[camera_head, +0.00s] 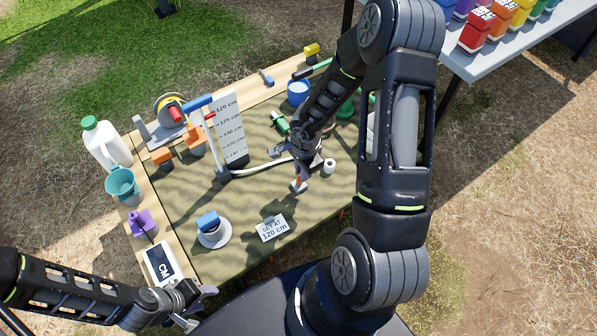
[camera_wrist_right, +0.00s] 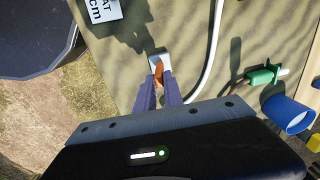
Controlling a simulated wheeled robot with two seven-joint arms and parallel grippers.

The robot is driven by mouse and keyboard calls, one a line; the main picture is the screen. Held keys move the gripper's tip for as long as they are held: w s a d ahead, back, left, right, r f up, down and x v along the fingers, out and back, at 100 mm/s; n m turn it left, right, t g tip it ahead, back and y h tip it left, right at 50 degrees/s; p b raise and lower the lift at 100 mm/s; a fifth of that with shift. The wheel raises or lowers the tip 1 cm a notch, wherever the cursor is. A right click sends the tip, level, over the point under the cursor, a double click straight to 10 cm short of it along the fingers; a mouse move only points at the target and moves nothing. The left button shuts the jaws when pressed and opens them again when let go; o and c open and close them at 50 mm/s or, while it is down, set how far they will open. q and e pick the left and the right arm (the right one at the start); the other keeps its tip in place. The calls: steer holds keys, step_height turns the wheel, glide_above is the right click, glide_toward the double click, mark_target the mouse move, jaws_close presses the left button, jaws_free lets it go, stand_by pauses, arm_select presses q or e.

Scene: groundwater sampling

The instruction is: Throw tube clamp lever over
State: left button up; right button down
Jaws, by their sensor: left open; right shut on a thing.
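The orange clamp lever (camera_wrist_right: 158,74) is between the fingertips of my right gripper (camera_wrist_right: 158,82), which is shut on it. A pale grey block (camera_wrist_right: 158,59) sits at the lever's far end. In the head view the lever (camera_head: 298,181) shows small below my right gripper (camera_head: 299,174), over the mat. A white tube (camera_wrist_right: 212,45) runs beside the gripper, apart from the fingers; in the head view it (camera_head: 255,167) curves from the scale board's foot. My left gripper (camera_head: 198,305) is open and empty at the table's front left corner. My right forearm hides part of the table.
A scale board (camera_head: 229,130) stands on the mat, with a reel (camera_head: 169,110) to its left. A jug (camera_head: 105,143) and teal cup (camera_head: 122,184) line the left edge.

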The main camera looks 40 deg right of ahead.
steer(key=shift+s+f+t+b, duration=0.3)
steer(key=shift+s+b, duration=0.4)
steer(key=shift+b, duration=0.35)
steer(key=shift+s+f+t+b, duration=0.2)
steer(key=shift+s+f+b, duration=0.2)
steer(key=shift+s+b, duration=0.45)
steer(key=shift+b, duration=0.45)
steer(key=shift+r, duration=0.15)
